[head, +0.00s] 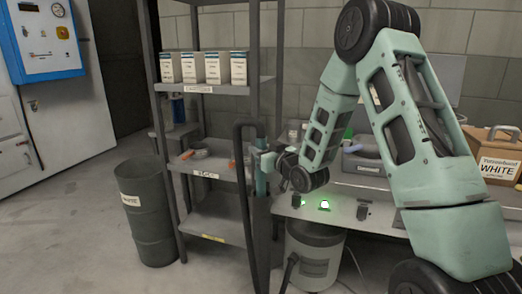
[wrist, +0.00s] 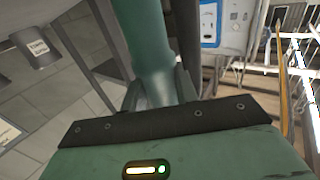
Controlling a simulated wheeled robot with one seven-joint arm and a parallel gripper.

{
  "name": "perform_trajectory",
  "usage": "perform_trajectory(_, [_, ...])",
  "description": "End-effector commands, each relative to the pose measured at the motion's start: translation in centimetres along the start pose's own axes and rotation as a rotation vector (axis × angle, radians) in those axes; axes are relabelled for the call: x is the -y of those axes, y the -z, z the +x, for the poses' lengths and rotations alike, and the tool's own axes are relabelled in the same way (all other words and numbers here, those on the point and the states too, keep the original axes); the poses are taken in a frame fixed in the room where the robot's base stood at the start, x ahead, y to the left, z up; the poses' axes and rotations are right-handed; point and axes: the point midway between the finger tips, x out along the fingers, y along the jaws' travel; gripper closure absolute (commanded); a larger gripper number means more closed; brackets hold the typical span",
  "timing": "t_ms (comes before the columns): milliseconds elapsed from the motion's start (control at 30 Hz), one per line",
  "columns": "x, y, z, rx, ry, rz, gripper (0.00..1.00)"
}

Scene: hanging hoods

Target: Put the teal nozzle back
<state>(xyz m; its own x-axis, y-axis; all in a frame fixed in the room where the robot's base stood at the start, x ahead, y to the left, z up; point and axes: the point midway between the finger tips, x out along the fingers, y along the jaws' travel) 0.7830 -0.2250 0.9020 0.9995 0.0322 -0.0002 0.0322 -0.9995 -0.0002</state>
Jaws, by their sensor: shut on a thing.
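The teal nozzle (head: 262,183) is a tube that hangs roughly upright in front of the shelf rack's right side in the head view. My gripper (head: 264,161) is shut on it near its upper part. In the wrist view the teal nozzle (wrist: 150,45) runs up and away between the fingers of my gripper (wrist: 160,95), and the fingers are partly hidden behind it and the palm. A black hose (head: 240,170) loops beside the nozzle; where they join is too small to tell.
The grey shelf rack (head: 208,89) holds several cartons and small items. A dark drum (head: 148,220) stands to its left. The left floor is open.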

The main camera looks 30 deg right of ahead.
Motion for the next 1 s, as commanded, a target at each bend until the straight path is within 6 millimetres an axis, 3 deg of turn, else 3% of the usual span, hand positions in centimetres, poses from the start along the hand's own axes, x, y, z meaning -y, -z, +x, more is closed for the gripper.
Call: perform_trajectory(1000, [0.0,-3.5,0.0,-0.002,0.000,0.000,0.98])
